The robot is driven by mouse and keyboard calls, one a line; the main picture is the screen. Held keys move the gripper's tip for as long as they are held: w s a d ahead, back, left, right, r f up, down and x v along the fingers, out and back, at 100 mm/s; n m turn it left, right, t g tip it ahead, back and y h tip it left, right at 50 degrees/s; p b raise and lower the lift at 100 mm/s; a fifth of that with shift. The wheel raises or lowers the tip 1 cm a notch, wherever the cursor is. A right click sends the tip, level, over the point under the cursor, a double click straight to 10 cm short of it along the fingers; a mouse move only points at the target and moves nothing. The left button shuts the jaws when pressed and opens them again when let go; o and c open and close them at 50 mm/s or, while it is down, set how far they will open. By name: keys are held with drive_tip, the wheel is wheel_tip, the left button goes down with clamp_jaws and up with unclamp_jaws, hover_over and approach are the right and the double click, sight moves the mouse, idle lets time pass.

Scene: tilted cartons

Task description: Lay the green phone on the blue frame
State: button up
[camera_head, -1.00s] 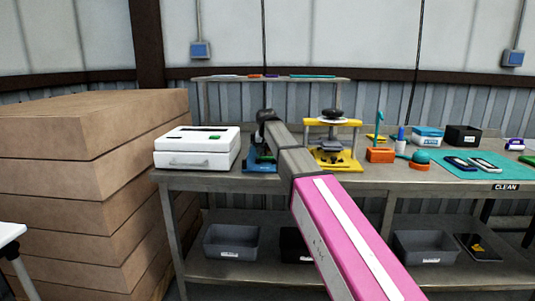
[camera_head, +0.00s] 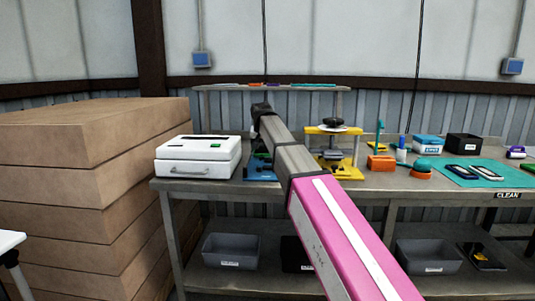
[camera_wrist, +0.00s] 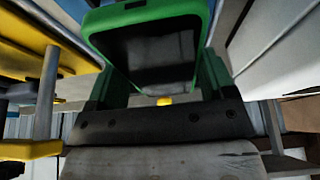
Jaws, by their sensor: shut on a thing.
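The green phone (camera_wrist: 150,50) fills the upper middle of the wrist view, its dark screen facing the camera. My gripper (camera_wrist: 155,85) is shut on it, with a finger at each side. In the head view, the blue frame (camera_head: 262,173) stands on the bench between the white box and the yellow frame, partly hidden by my arm.
A white box (camera_head: 198,157) stands left of the blue frame, and a yellow frame (camera_head: 349,172) stands close on its right. Stacked cartons (camera_head: 80,170) are at the left. A green mat (camera_head: 490,180) with phones lies at the right. A raised shelf (camera_head: 225,88) runs behind.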

drive_tip(key=s+a+r, duration=0.1)
drive_tip(key=s, duration=0.1)
drive_tip(key=s+a+r, duration=0.1)
drive_tip(key=s, duration=0.1)
drive_tip(key=s+a+r, duration=0.1)
drive_tip(key=s+r, duration=0.1)
drive_tip(key=shift+a, duration=0.15)
drive_tip(key=shift+w+r, duration=0.1)
drive_tip(key=shift+r, duration=0.05)
drive_tip(key=shift+g, duration=0.3)
drive_tip(key=w+d, duration=0.1)
drive_tip(key=w, duration=0.2)
drive_tip(key=w+d, duration=0.2)
drive_tip(key=w, duration=0.1)
drive_tip(key=w+d+f, duration=0.1)
drive_tip(key=w+d, duration=0.1)
drive_tip(key=w, duration=0.1)
drive_tip(key=shift+w+d+f, duration=0.1)
drive_tip(key=shift+d+f, duration=0.05)
drive_tip(key=shift+f, duration=4.75)
drive_tip(key=shift+f, duration=0.2)
drive_tip(key=o, duration=1.1)
drive_tip(key=v, duration=1.1)
